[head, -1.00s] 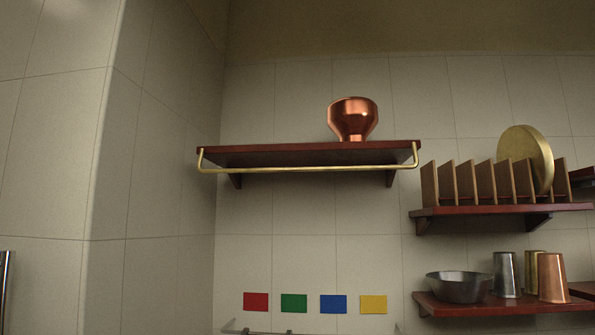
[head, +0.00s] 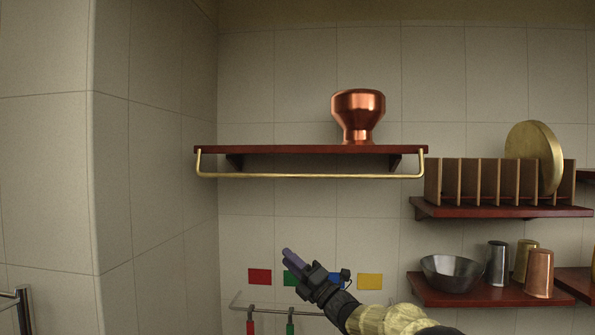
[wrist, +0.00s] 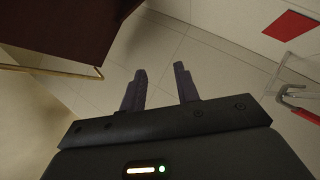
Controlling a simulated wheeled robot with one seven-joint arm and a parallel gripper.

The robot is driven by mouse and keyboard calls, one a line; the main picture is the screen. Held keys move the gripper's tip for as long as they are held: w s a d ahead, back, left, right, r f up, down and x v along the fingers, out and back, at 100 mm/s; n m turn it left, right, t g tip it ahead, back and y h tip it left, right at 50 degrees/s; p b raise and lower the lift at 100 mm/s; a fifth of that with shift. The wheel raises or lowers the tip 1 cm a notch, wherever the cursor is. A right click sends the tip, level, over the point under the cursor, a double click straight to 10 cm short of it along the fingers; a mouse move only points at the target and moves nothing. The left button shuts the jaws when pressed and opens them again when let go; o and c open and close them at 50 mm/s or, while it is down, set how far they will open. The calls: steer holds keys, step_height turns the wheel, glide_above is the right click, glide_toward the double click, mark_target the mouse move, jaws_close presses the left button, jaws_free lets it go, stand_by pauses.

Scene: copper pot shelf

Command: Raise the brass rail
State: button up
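The brass rail (head: 310,176) is a U-shaped bar hanging along the front of the upper dark red wooden shelf (head: 310,149), its bar just below the board. The rail also shows at the upper left of the wrist view (wrist: 50,71), under the dark shelf (wrist: 70,25). My gripper (head: 288,254) is below the rail, left of its middle in the head view, apart from it. In the wrist view my gripper's two dark fingers (wrist: 160,82) stand apart with nothing between them.
A copper pot (head: 358,115) stands on the upper shelf. Right are a divider rack (head: 487,182) with a brass disc, and a lower shelf with a bowl (head: 452,273) and cups. Below, coloured squares (head: 260,276) sit above a hanging rail (head: 270,310). Wall left.

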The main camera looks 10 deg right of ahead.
mark_target(298, 176)
steer(key=s+d+r+n+g+y+p, duration=0.3)
steer(key=s+d+r+n+g+y, duration=0.2)
steer(key=n+g, duration=0.4)
steer(key=s+d+r+n+g+y+p, duration=0.3)
steer(key=s+d+r+n+g+y, duration=0.1)
steer(key=n, duration=1.4)
steer(key=d+r+g+y, duration=0.1)
steer(key=d+g+y, duration=0.1)
steer(key=d+g, duration=0.1)
steer(key=shift+s+d+r+g, duration=0.3)
steer(key=shift+s+r+g, duration=0.1)
steer(key=shift+g, duration=0.5)
steer(key=p+x, duration=1)
steer(key=x, duration=0.6)
steer(key=shift+w+r, duration=0.1)
steer(key=shift+r, duration=0.15)
steer(key=shift+a+r, duration=0.3)
steer(key=shift+a, duration=0.25)
jaws_close()
